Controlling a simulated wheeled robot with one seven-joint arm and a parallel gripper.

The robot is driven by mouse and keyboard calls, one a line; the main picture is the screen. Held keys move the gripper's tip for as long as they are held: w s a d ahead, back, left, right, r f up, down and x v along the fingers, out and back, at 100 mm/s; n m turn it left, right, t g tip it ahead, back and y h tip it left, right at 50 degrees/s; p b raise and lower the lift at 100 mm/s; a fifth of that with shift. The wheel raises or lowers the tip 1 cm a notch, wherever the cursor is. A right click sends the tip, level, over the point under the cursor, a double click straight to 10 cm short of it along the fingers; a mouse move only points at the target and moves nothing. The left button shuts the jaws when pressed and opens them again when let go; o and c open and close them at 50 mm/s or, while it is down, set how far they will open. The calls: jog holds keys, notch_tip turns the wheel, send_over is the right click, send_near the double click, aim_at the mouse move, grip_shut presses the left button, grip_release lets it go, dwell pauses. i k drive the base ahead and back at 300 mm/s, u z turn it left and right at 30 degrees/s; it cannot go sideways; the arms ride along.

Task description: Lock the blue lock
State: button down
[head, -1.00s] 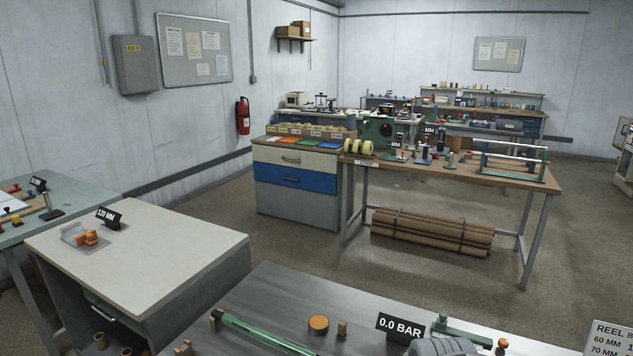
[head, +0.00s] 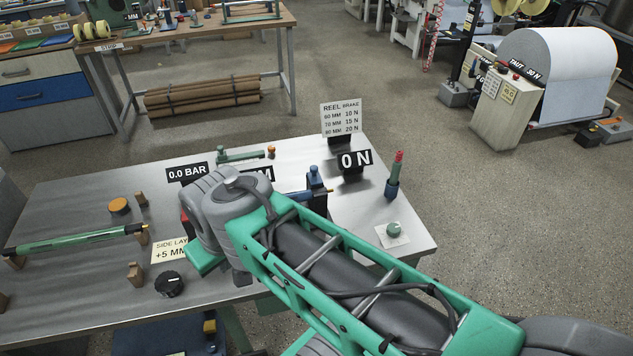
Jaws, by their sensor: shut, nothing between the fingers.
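A small dark-blue upright piece with a round blue knob (head: 314,172) stands on the grey metal table, just beyond my arm. A blue rod with an orange tip lies beside its foot. This looks like the blue lock, but I cannot tell its locked state. My green-and-grey arm reaches from the lower right across the table and hides part of this area. Its grey wrist end is left of the blue piece. My gripper's fingers do not show.
A red-topped blue post (head: 394,175) and a green knob on a white plate (head: 393,230) stand to the right. A black dial (head: 169,284), a green roller (head: 80,239) on wooden rests and an orange disc (head: 120,205) are left.

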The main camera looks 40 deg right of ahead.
aim_at(315, 178)
jog(key=u, duration=0.8)
jog(key=i, duration=0.25)
jog(key=z, duration=2.25)
jog(key=k, duration=1.3)
jog(key=z, duration=0.6)
jog(key=i, duration=1.55)
jog(key=u, duration=0.75)
jog(key=i, duration=0.3)
jog(key=u, duration=0.3)
